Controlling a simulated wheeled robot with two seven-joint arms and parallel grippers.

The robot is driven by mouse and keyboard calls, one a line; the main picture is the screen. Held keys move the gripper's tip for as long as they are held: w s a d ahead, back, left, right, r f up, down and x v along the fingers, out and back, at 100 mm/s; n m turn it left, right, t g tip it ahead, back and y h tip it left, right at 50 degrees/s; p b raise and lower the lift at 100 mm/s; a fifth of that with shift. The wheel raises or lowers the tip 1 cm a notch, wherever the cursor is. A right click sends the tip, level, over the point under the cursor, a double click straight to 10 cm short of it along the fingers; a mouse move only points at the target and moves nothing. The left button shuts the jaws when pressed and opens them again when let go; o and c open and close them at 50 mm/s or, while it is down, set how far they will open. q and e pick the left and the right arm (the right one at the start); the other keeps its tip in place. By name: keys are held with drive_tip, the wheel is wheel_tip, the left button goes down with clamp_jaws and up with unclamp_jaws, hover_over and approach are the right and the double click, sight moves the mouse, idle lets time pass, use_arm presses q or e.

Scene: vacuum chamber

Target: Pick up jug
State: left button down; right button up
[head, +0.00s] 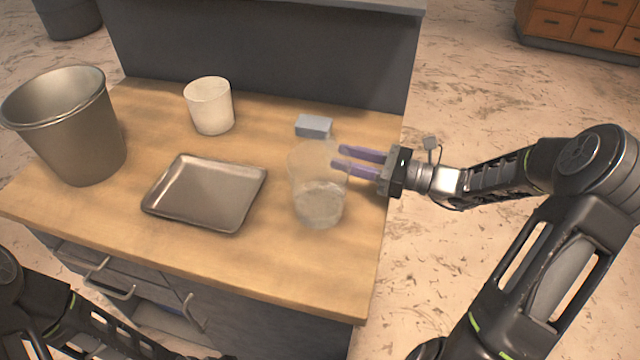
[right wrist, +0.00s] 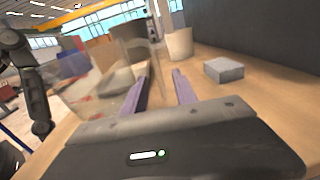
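The jug (head: 318,192) is a clear, see-through vessel standing upright on the wooden tabletop, near its right side. It also shows as a faint see-through shape in the right wrist view (right wrist: 138,55). My right gripper (head: 338,158) comes in from the right with two purple fingers spread apart. It is open, with its fingertips at the upper right side of the jug; I cannot tell whether they touch it. In the right wrist view the fingers (right wrist: 160,84) show a gap between them. My left arm shows at the lower left, but its gripper is not in view.
A grey block (head: 314,126) lies just behind the jug. A metal tray (head: 207,192) lies to its left, a white cup (head: 210,106) stands farther back, and a large metal bucket (head: 72,130) stands at the far left. A dark panel (head: 260,55) rises behind the tabletop.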

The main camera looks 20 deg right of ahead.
sight(331, 154)
drive_tip(key=x, duration=0.4)
drive_tip(key=shift+s, duration=0.1)
idle(0.4)
clamp_jaws()
idle(1.2)
